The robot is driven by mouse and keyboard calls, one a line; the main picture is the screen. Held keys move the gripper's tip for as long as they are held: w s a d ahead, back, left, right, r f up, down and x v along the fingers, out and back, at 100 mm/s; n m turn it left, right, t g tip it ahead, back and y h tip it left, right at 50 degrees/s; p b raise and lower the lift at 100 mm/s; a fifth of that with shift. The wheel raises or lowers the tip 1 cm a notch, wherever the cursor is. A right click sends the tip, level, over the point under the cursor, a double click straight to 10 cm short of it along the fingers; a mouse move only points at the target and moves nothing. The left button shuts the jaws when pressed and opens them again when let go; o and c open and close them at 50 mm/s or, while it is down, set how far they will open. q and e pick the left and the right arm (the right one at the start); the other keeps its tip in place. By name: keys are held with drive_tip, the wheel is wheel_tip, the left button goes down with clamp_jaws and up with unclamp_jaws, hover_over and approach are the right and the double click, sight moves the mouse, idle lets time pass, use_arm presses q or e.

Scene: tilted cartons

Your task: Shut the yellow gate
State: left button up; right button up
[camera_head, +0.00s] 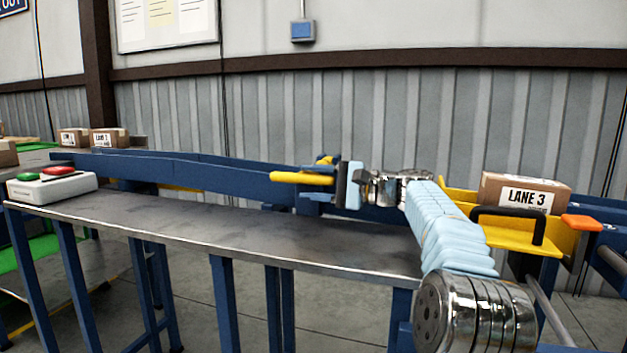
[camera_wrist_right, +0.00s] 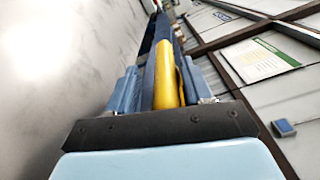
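A yellow bar (camera_head: 302,178), which looks like the gate, lies along the blue conveyor rail, pointing left from my right gripper (camera_head: 318,190). In the right wrist view the yellow bar (camera_wrist_right: 167,75) runs away from me between the light blue fingers of the right gripper (camera_wrist_right: 165,88). The bar is close to the right-hand finger there. I cannot tell whether the fingers press on it. The bar's near end is hidden behind the dark gripper plate. My left gripper is not in view.
A grey table (camera_head: 250,232) with a button box (camera_head: 52,187) stands in front. Small cartons (camera_head: 108,138) stand at far left. The tabletop's middle is clear.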

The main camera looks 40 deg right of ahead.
drive_tip(key=shift+o, duration=0.3)
wheel_tip(320, 180, up, 4)
drive_tip(key=shift+d+f+p, duration=0.1)
drive_tip(key=shift+f+p, duration=0.15)
drive_tip(key=shift+p, duration=0.75)
drive_tip(key=s+a+r+p, duration=0.1)
drive_tip(key=s+a+r, duration=0.8)
drive_tip(key=a, duration=0.1)
drive_tip(key=shift+s+r, duration=0.2)
drive_tip(key=shift+s, duration=0.15)
